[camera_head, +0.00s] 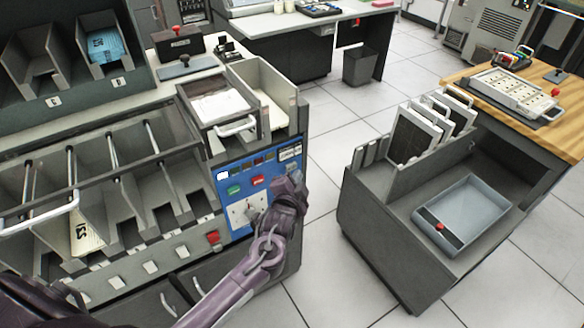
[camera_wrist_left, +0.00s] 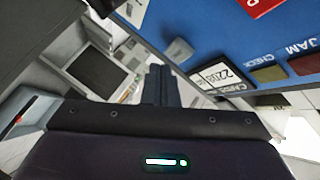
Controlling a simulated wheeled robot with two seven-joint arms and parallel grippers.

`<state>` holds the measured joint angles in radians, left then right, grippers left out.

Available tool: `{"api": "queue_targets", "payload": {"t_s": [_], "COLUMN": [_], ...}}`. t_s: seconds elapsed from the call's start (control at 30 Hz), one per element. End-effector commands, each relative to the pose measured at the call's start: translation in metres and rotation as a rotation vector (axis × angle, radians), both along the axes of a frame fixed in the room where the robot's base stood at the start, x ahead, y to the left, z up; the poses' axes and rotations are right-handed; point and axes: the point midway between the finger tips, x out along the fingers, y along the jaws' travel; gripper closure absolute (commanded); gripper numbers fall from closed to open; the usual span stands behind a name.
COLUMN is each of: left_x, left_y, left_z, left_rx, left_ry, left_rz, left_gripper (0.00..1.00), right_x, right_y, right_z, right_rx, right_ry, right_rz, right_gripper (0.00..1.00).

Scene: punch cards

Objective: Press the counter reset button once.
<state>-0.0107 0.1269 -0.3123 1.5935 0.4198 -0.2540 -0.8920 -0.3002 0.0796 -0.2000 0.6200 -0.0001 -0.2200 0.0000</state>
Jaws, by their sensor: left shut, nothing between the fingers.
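The blue control panel (camera_head: 232,200) is on the front of the grey machine. A small grey button (camera_wrist_left: 178,50) stands out from the panel beside the white counter display (camera_wrist_left: 222,78), which reads about 2208, in the wrist view. The counter display also shows at the panel's upper right (camera_head: 290,153) in the head view. My left gripper (camera_head: 293,180) is at the panel's right side, and its shut, empty fingers show in the wrist view (camera_wrist_left: 160,84). Their tips are close to the grey button and look apart from it. My right gripper is not in view.
A green button (camera_head: 234,190) and a red button (camera_head: 257,181) are on the panel, with CHECK (camera_wrist_left: 268,74) and JAM (camera_wrist_left: 305,62) lamps near the counter. A grey cart (camera_head: 360,215) with a blue-grey tray (camera_head: 490,205) stands right, across open floor.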

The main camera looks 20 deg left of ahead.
Motion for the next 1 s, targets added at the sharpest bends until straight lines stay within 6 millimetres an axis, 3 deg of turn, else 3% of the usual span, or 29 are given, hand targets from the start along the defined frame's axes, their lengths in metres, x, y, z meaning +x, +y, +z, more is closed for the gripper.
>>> {"api": "queue_targets", "payload": {"t_s": [1.0], "left_x": [0.0055], "left_y": [0.007], "left_z": [0.0004], "left_rx": [0.0], "left_ry": [0.0], "left_rz": [0.0], "left_gripper": [1.0], "right_x": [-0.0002], "right_y": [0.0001], "right_z": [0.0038], "right_rx": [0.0], "right_ry": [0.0], "right_rz": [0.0], "right_gripper": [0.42]}}
